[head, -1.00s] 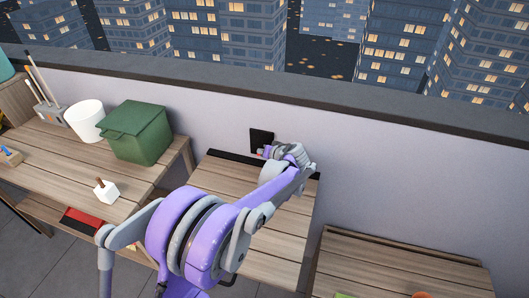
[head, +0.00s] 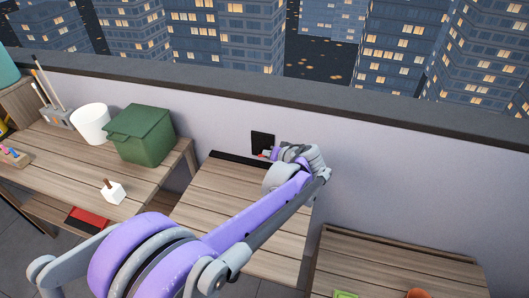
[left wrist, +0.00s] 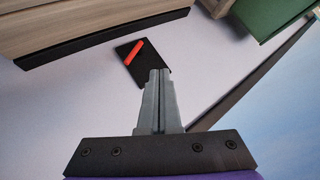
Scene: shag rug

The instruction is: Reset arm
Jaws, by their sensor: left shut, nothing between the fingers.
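My left arm reaches over the middle table toward the wall. Its left gripper (head: 275,154) is at the far end, small and partly covered by my own wrist. In the left wrist view the left gripper (left wrist: 159,76) has its two grey fingers together with nothing between them. A black wall plate (head: 263,139) is on the wall behind the middle table. In the left wrist view the black plate (left wrist: 128,54) carries a red lever (left wrist: 134,51), and the fingertips overlap the plate's lower edge. I cannot tell whether they touch it. My right gripper is not in view.
The middle table (head: 225,195) looks bare. The left table (head: 70,165) holds a green bin (head: 143,135), a white pot (head: 90,124) and a white block (head: 112,192) with a brown handle. A low right table (head: 390,270) has green and orange items at its front.

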